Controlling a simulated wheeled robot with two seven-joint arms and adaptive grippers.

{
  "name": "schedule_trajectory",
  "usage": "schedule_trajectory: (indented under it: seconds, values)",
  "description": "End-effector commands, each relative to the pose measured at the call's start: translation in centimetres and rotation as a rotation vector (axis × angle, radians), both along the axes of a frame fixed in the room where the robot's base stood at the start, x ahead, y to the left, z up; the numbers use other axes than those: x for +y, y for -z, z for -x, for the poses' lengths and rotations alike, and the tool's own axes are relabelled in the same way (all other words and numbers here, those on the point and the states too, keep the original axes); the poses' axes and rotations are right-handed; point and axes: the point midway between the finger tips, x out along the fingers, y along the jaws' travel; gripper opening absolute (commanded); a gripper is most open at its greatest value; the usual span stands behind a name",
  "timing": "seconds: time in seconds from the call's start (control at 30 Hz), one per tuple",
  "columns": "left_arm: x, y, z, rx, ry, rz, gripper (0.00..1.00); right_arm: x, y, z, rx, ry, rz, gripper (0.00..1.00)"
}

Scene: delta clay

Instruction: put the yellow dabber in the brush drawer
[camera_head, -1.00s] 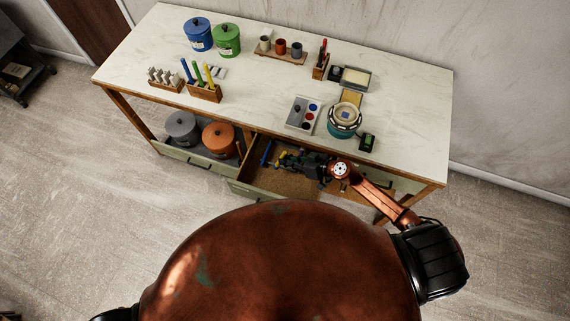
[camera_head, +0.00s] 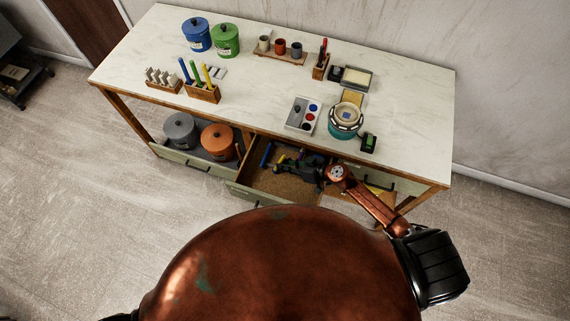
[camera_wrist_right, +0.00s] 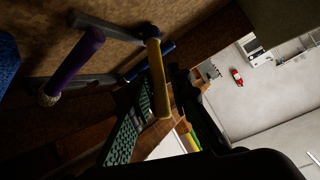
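The yellow dabber (camera_wrist_right: 158,80) shows as a yellow stick in the right wrist view, with its upper end by a grey rest (camera_wrist_right: 110,28). In the head view a small yellow bit shows by my gripper inside the open drawer (camera_head: 262,196). My right gripper (camera_head: 287,169) is low inside this drawer. Its textured finger pad (camera_wrist_right: 125,135) shows beside the yellow stick, and the fingers look apart. I cannot tell whether they touch the stick. A purple-handled dabber (camera_wrist_right: 75,65) lies across the grey rests. My left gripper is not in view.
A blue stick (camera_head: 266,154) lies in the drawer's left part. Grey (camera_head: 181,129) and orange (camera_head: 217,140) lidded pots stand in the left drawer. On the worktop (camera_head: 255,110) above are a paint tray (camera_head: 300,117), a teal round stand (camera_head: 344,122) and a brush block (camera_head: 203,92).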

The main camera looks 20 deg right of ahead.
Motion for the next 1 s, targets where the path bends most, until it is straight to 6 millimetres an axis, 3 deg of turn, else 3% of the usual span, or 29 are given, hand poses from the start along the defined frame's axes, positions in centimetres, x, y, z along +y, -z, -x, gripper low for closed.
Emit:
schedule_trajectory:
  seconds: [0.13,0.5,1.0]
  values:
    - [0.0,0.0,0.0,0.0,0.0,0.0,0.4,0.0,0.0,0.0,0.0,0.0,0.0,0.29]
    - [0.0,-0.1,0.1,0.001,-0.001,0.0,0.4,-0.2,-0.5,0.1,0.0,0.0,0.002,0.29]
    - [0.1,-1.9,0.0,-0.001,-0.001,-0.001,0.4,-6.3,-5.2,5.8,0.001,0.001,0.003,0.29]
